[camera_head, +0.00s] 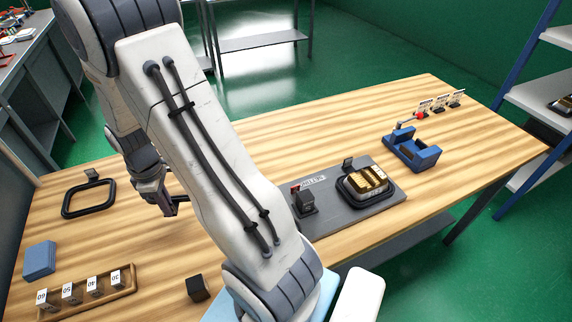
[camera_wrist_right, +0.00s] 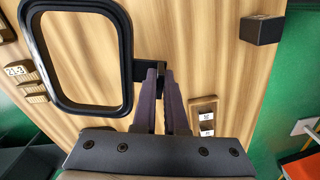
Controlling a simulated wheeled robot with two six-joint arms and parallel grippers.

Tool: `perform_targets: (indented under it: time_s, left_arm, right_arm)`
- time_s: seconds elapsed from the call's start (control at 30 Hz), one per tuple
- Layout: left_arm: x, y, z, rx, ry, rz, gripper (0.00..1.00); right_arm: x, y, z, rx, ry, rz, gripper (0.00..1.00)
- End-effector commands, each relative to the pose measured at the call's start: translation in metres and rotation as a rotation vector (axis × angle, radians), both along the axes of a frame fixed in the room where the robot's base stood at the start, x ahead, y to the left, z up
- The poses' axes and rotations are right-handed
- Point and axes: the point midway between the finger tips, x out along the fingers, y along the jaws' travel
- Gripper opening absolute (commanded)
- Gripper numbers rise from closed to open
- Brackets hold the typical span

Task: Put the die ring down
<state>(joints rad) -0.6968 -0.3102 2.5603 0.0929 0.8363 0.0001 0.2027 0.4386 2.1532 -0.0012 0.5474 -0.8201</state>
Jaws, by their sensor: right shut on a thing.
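In the wrist view a black rounded-rectangle ring (camera_wrist_right: 121,45) has a small tab (camera_wrist_right: 150,70) at its right side. My right gripper (camera_wrist_right: 157,72) is shut on that tab. Bare tabletop shows through the ring, and I cannot tell whether it touches the table. In the head view my right gripper (camera_head: 172,203) is low over the left part of the table, partly behind my arm. A black ring (camera_head: 66,211) with an upright tab lies left of it, apart from its visible fingers; I cannot tell whether it is the held one. My left gripper is not in view.
A blue block (camera_head: 40,260), a wooden rack (camera_head: 118,290) of numbered blocks and a black cube (camera_head: 198,289) stand at the near left. Right of my arm are a grey mat (camera_head: 335,205), a black-rimmed tray (camera_head: 389,189) with gold pieces, and a blue fixture (camera_head: 412,150).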

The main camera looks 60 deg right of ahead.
Motion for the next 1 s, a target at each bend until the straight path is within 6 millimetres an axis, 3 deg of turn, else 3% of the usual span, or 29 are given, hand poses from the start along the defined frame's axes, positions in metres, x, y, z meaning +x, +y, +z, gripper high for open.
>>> perform_targets:
  time_s: [0.03,0.2,0.53,0.8,1.0]
  left_arm:
    - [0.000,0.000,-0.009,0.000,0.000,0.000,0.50]
    - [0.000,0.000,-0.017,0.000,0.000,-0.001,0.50]
    - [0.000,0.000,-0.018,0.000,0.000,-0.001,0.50]
    - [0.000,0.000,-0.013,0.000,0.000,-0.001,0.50]
    - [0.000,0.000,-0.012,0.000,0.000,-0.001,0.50]
  right_arm:
    - [0.002,-0.011,-0.003,-0.002,-0.006,0.059,0.00]
    - [0.002,-0.032,0.001,-0.003,-0.004,0.240,0.00]
    - [0.000,-0.040,0.001,-0.001,0.000,0.308,0.00]
    - [-0.001,-0.039,-0.043,0.000,0.003,0.307,0.00]
    - [0.000,-0.039,-0.063,0.000,0.002,0.307,0.00]
